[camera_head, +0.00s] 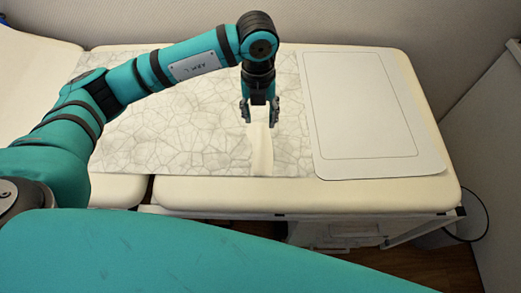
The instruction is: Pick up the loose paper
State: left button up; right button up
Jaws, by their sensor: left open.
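A narrow cream strip of paper (261,150) lies on the grey crackle-patterned sheet (190,140), close to that sheet's right part and its front edge. My left gripper (259,115) points down over the strip's far end with its fingers spread. I cannot tell whether the fingertips touch the strip. The strip's far end is partly hidden behind the gripper. My right gripper is not in view.
The sheet lies on a cream padded table (330,195). A white mat with a thin dark outline (365,115) lies at the right. A gap splits the padding at the front left. A dark cable (484,222) hangs at the right.

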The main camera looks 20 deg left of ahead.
pick_arm(q)
jog(key=p, duration=0.2)
send_over(259, 152)
notch_tip(259, 152, down, 11)
jog(key=shift+a+r, duration=0.1)
notch_tip(259, 152, down, 5)
jog(key=shift+f, duration=0.2)
jog(key=shift+f+p, duration=0.3)
jog(key=shift+f, duration=0.1)
grip_shut()
